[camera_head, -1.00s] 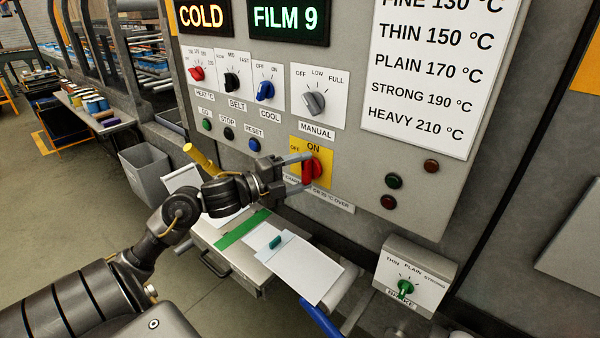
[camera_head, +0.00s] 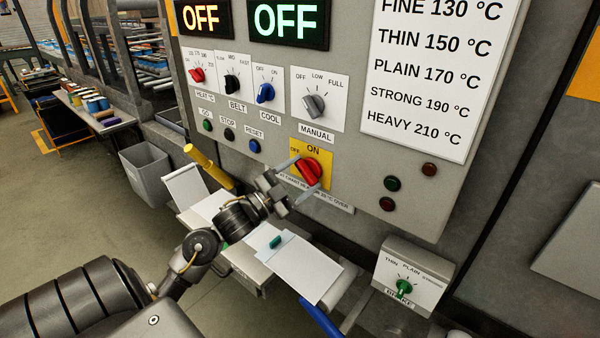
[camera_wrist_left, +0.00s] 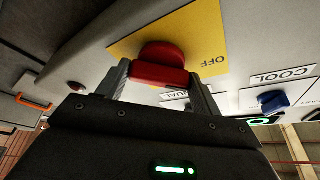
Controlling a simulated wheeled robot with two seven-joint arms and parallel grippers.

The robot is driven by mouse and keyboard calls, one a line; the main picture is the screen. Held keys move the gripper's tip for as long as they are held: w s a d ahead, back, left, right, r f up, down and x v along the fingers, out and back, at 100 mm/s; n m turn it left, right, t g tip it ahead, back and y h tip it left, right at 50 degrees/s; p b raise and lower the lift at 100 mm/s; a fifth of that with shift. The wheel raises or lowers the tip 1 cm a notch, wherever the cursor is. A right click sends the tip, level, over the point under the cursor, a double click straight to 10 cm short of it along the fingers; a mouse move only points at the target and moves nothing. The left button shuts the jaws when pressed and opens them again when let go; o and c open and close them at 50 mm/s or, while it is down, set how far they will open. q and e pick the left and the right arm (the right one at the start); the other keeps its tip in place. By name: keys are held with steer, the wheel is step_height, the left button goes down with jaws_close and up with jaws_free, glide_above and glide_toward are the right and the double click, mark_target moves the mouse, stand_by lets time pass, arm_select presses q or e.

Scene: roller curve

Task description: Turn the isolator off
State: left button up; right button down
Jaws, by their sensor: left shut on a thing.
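The isolator is a red rotary knob (camera_head: 309,171) on a yellow plate (camera_head: 325,157) marked ON and OFF, low on the grey control panel. The knob sits tilted, turned away from upright. My left gripper (camera_head: 297,180) is shut on the red knob, one finger on each side. The left wrist view shows the knob (camera_wrist_left: 160,72) between both fingers, with OFF printed on the yellow plate (camera_wrist_left: 196,38). The two displays above, the left one (camera_head: 201,18) and the right one (camera_head: 288,20), both read OFF. My right gripper is not in view.
Red, black, blue and grey knobs sit above the isolator, the grey one (camera_head: 314,105) closest. A green-knob box (camera_head: 410,282) is at lower right. A bench with white sheets (camera_head: 300,268) lies below, and a yellow handle (camera_head: 209,166) is left of the gripper.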

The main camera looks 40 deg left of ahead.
arm_select(q)
steer(key=n+y+p, duration=0.1)
steer(key=n, duration=0.2)
steer(key=n+t+y+p, duration=0.1)
steer(key=n, duration=0.2)
steer(key=shift+d+r, duration=0.1)
steer(key=shift+d, duration=0.05)
steer(key=shift+n+t+y+p, duration=0.4)
steer(key=shift+n+y+p, duration=1.15)
steer(key=shift+n, duration=1.35)
steer(key=shift+y, duration=0.45)
steer(key=shift+n, duration=0.3)
steer(key=o, duration=1)
